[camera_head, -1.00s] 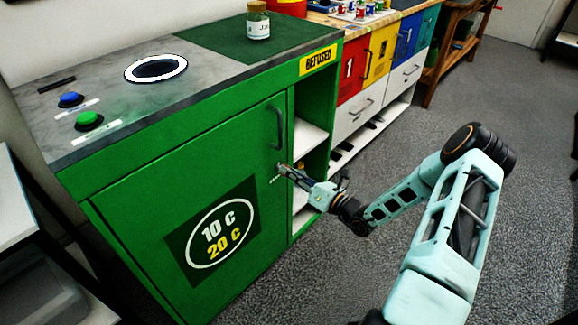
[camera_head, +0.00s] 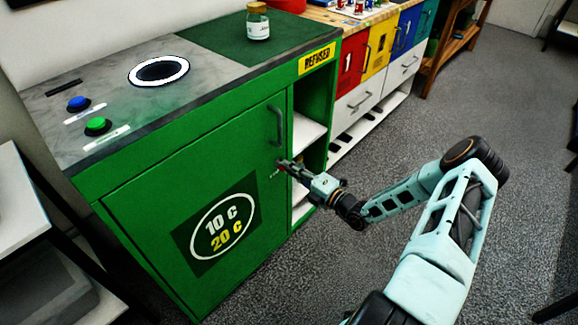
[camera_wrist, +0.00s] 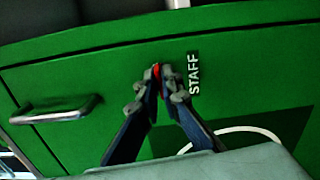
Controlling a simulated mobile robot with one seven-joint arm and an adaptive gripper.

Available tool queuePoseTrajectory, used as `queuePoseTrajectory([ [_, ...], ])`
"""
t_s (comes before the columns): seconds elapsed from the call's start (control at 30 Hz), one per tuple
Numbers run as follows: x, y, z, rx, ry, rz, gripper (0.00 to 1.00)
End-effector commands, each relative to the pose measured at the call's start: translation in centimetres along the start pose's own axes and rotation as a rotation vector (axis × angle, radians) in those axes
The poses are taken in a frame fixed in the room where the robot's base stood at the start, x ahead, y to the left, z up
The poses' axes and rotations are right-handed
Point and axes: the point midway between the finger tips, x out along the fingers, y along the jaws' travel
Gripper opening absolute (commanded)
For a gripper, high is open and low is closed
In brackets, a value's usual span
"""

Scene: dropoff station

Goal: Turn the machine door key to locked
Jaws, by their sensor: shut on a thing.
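The green machine door (camera_head: 160,215) is closed, with a grey bar handle (camera_head: 277,125) near its upper right edge. My gripper (camera_head: 284,164) reaches the door just below this handle. In the wrist view, my gripper (camera_wrist: 160,72) is shut on a small red key (camera_wrist: 156,70), beside a "STAFF" label (camera_wrist: 194,74). Only a bit of red shows between the fingertips, so the key's angle is hard to tell. The handle (camera_wrist: 55,112) shows at left in the wrist view.
An open shelf (camera_head: 308,135) is right of the door. A jar (camera_head: 258,22) stands on the green mat on top, near a white-ringed hole (camera_head: 159,70) and blue and green buttons (camera_head: 97,126). Coloured drawers (camera_head: 352,62) stand beyond. The floor (camera_head: 420,120) at right is clear.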

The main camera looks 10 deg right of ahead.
Motion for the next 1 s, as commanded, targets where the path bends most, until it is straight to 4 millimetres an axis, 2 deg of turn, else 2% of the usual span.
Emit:
queuePoseTrajectory([
  [0.3,0.01,-0.05,-0.06,0.114,0.002,-0.001,0.0],
  [0.83,0.01,-0.08,-0.08,0.136,0.001,-0.001,0.0],
  [0.87,0.01,-0.08,-0.08,0.136,0.001,-0.001,0.08],
  [1.0,0.01,-0.07,-0.07,0.135,0.001,0.0,0.23],
])
